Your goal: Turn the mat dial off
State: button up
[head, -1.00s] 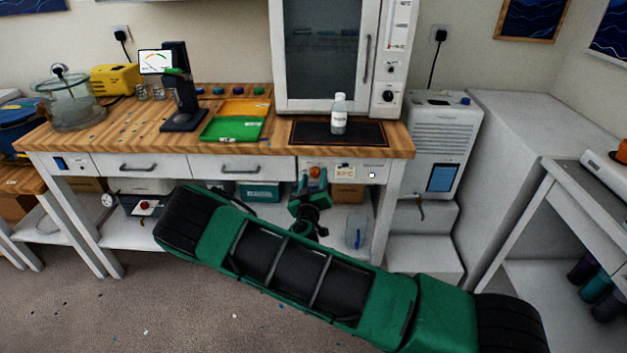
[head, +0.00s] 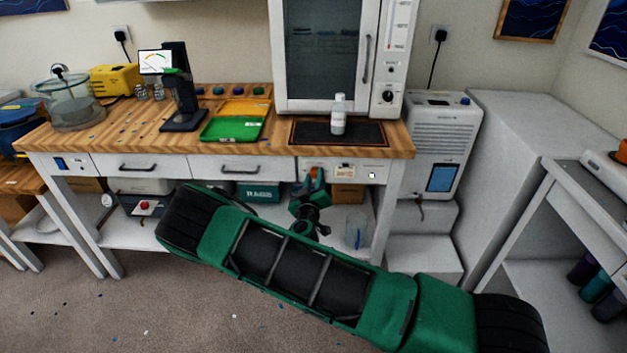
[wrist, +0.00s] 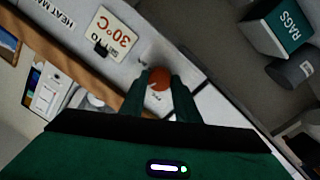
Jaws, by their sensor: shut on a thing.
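A green tray (head: 230,129) and a yellow tray lie left of the mat. A white oven (head: 376,90) stands behind it. Below the bench, a shelf holds boxes, including one marked RAGS (wrist: 283,28), and a clear container (head: 356,230).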

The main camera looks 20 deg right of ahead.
jog(key=n, duration=0.7)
jog(key=shift+a+f+t, duration=0.1)
jog(key=shift+f+t, duration=0.1)
jog(key=shift+t, duration=0.1)
jog(key=n, duration=0.7)
jog(key=shift+t+y, duration=0.3)
jog(key=n, duration=0.5)
jog(key=shift+s+f+n+y, duration=0.1)
jog(key=shift+n+y, duration=0.6)
jog(key=shift+n, duration=1.9)
jog(key=o, duration=1)
jog(key=shift+o, duration=0.2)
jog(key=shift+d, duration=0.2)
